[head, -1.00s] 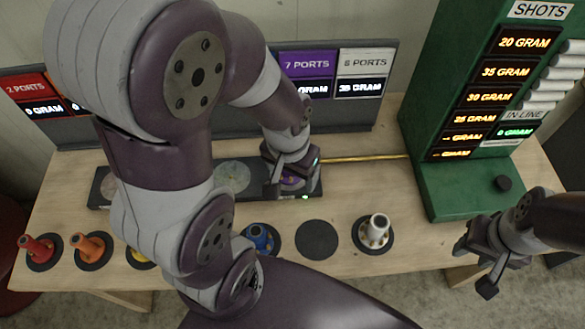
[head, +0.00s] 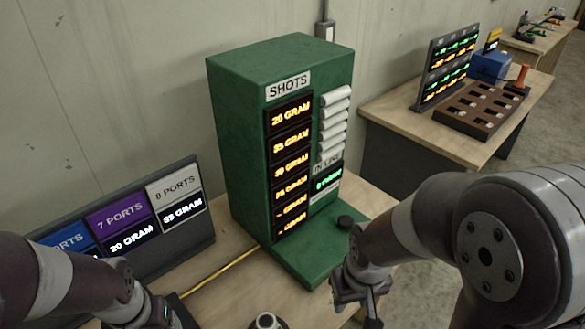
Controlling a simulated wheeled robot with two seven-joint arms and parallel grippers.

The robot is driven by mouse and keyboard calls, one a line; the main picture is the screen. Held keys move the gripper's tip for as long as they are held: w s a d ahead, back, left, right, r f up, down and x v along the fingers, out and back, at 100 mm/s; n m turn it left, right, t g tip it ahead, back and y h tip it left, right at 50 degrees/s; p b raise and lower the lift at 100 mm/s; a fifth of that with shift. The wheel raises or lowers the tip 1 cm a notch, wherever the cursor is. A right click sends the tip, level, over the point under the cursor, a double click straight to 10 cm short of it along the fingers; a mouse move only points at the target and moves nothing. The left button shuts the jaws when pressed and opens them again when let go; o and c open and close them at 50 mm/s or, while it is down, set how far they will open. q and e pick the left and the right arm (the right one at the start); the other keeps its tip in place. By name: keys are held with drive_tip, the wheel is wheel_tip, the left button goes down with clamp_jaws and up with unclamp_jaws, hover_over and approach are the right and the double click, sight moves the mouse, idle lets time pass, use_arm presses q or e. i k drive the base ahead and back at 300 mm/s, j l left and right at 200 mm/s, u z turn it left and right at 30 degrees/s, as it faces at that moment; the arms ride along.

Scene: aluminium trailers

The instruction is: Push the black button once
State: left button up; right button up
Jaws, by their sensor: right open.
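The black button (head: 345,221) is a small round knob on the low base plate of the green SHOTS machine (head: 232,130). It stands near the plate's right edge, and nothing touches it. My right gripper (head: 356,306) is open and empty, in front of the base plate and nearer to me than the button. There is a gap between its fingers and the button. My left gripper (head: 155,318) is at the bottom left, cut off by the frame edge, so its fingers are hidden.
A ports display board (head: 205,232) stands left of the machine, with a yellow rod (head: 220,272) running between on the wooden table. A pale peg (head: 267,320) shows at the bottom edge. Another table (head: 400,112) with a brown rack (head: 470,110) stands at the right.

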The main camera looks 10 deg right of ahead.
sight(345, 222)
drive_tip(key=l+u, duration=0.45)
drive_tip(key=l, duration=0.25)
drive_tip(key=l+u, duration=0.45)
drive_tip(key=l, duration=0.3)
